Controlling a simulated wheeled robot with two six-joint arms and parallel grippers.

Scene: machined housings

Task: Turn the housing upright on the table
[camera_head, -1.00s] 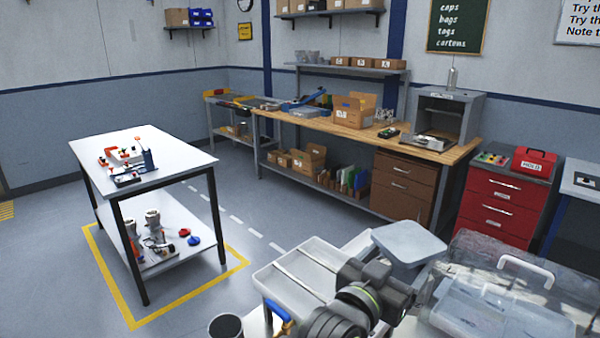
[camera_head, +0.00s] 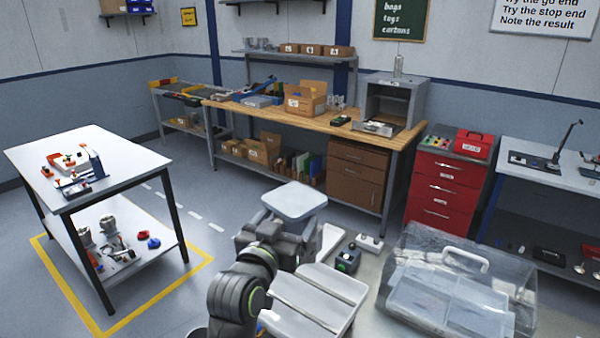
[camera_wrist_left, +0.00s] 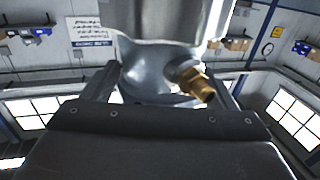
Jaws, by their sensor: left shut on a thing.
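The housing shows in the head view as a pale, square flat flange (camera_head: 295,200), facing up above my left gripper (camera_head: 280,240). My arm and gripper hide its body there. In the left wrist view the housing (camera_wrist_left: 145,70) is grey metal with a brass fitting on its side. It sits between the two fingers of my left gripper (camera_wrist_left: 163,88), which is shut on it. The housing is held in the air, flange up, above the near table (camera_head: 385,322). My right gripper is not in view.
A white divided tray (camera_head: 312,300) lies on the near table beside my left arm. A small black and green device (camera_head: 348,258) is behind it. A large clear case (camera_head: 455,285) fills the table's right part. A narrow pale strip of table between them is free.

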